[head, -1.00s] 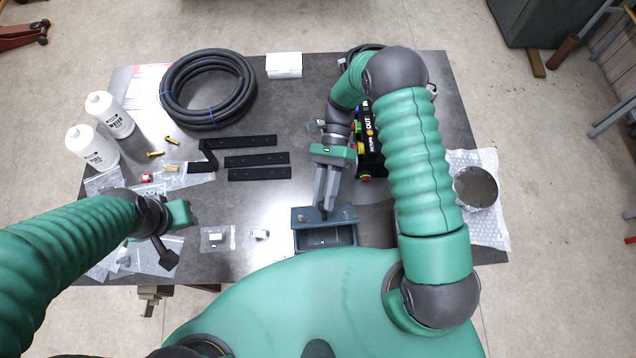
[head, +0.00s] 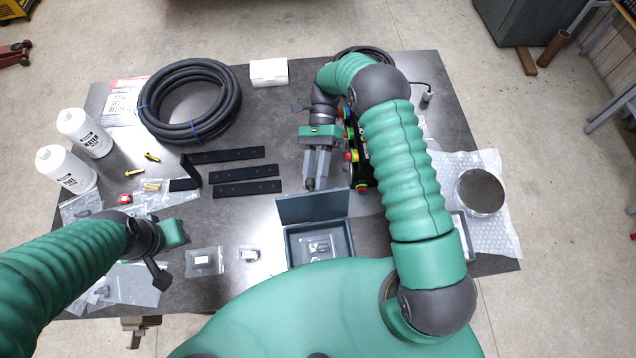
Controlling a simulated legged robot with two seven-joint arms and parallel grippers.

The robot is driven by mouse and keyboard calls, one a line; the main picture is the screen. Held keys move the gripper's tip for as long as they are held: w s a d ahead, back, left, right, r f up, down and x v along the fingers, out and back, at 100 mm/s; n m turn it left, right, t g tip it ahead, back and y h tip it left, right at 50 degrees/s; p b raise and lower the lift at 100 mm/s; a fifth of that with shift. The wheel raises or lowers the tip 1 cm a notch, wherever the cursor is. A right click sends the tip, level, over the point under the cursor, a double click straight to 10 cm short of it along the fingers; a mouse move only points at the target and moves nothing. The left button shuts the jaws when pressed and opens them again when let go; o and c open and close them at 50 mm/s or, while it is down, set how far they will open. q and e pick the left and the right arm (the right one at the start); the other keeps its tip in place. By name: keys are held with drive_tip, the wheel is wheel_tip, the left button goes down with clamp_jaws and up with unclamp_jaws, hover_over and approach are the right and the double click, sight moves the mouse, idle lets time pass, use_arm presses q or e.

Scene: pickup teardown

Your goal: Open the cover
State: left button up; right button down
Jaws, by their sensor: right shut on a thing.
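The grey-blue cover (head: 312,208) stands raised along the far side of a grey box (head: 349,244) at the table's near edge. The box is open from above, and small parts in a clear bag (head: 318,247) show inside it. My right gripper (head: 310,184) is just beyond the cover's upper edge, its fingers pointing towards me. It is shut on the cover, at a small dark knob, partly hidden between the fingertips. My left gripper (head: 160,277) hangs over the left part of the table, far from the cover; its finger gap cannot be made out.
A black unit with coloured fittings (head: 362,172) lies beside my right arm. A round metal disc (head: 480,192) rests on bubble wrap at the right.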

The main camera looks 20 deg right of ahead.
use_arm(q)
drive_tip(key=shift+s+f+b, duration=0.2)
drive_tip(key=shift+f+b, duration=0.1)
drive_tip(key=shift+f, duration=0.2)
use_arm(e)
drive_tip(key=shift+w+a+f+g, duration=0.1)
drive_tip(key=shift+a+f+g, duration=0.1)
drive_tip(key=shift+f+g, duration=0.15)
use_arm(q)
drive_tip(key=shift+w, duration=0.1)
use_arm(e)
drive_tip(key=shift+w, duration=0.1)
drive_tip(key=c, duration=1.4)
unclamp_jaws()
drive_tip(key=shift+c, duration=0.2)
drive_tip(key=shift+o, duration=1)
use_arm(q)
drive_tip(key=shift+w+a+f, duration=0.15)
drive_tip(key=shift+w+a, duration=0.05)
drive_tip(key=shift+a, duration=0.25)
use_arm(e)
drive_tip(key=shift+w+a+r, duration=0.1)
drive_tip(key=shift+w+a, duration=0.05)
use_arm(q)
drive_tip(key=shift+d, duration=0.2)
use_arm(e)
drive_tip(key=shift+d, duration=0.2)
